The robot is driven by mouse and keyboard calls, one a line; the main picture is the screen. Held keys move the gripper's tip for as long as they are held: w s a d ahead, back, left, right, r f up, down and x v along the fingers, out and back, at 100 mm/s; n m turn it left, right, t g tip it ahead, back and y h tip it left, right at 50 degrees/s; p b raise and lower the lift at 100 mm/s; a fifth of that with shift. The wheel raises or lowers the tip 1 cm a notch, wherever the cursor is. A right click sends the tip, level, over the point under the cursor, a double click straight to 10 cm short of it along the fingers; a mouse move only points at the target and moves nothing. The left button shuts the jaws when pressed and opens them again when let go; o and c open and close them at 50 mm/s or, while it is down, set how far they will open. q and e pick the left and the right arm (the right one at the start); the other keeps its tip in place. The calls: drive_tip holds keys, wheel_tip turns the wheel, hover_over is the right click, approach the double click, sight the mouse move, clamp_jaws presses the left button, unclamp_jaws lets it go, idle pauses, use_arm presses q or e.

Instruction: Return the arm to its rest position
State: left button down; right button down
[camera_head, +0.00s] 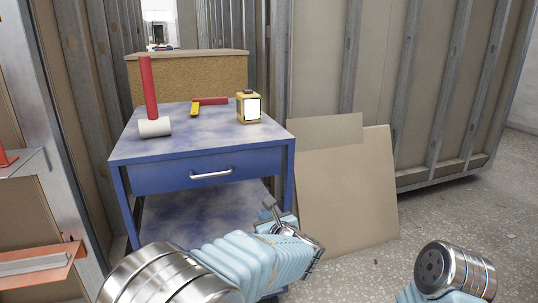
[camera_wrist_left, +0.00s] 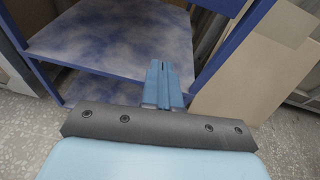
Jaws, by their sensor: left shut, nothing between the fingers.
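My left arm comes in from the lower left in the head view, with light-blue covered links. My left gripper (camera_head: 270,207) is in front of the blue workbench's right front leg, below the drawer. In the left wrist view the two fingers (camera_wrist_left: 163,68) are together with nothing between them. They point toward the bench's lower shelf (camera_wrist_left: 110,38). Part of my right arm shows at the lower right of the head view; its gripper is out of frame.
The blue workbench (camera_head: 180,150) carries a red-handled mallet (camera_head: 151,100), a red-and-yellow tool (camera_head: 208,101) and a yellow device (camera_head: 248,107). Boards (camera_head: 350,190) lean right of the bench. An orange bracket (camera_head: 40,262) is at left. Speckled floor (camera_head: 505,165) is clear at right.

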use_arm(q)
drive_tip(key=s+a+f+n+g+h+p, duration=0.1)
drive_tip(key=s+a+f+n+g, duration=0.25)
drive_tip(key=f, duration=0.55)
drive_tip(key=s+a+f+n+g+h, duration=0.1)
drive_tip(key=s+a+f+n+g, duration=0.2)
drive_tip(key=f, duration=0.6)
drive_tip(key=s+a+f+n+g+h+p, duration=0.1)
drive_tip(key=s+a+f+n+g, duration=0.15)
drive_tip(key=s+f+g, duration=0.4)
drive_tip(key=s+a+f+n+h+p, duration=0.1)
drive_tip(key=s+f+n+h, duration=0.2)
drive_tip(key=s+f+n, duration=0.3)
drive_tip(key=s+a+f+n+h+p, duration=0.1)
drive_tip(key=s+f+n+h, duration=0.2)
drive_tip(key=s+n, duration=0.9)
wheel_tip(320, 180, down, 3)
drive_tip(key=n, duration=0.5)
drive_tip(key=shift+a+n, duration=0.15)
drive_tip(key=shift+n, duration=0.25)
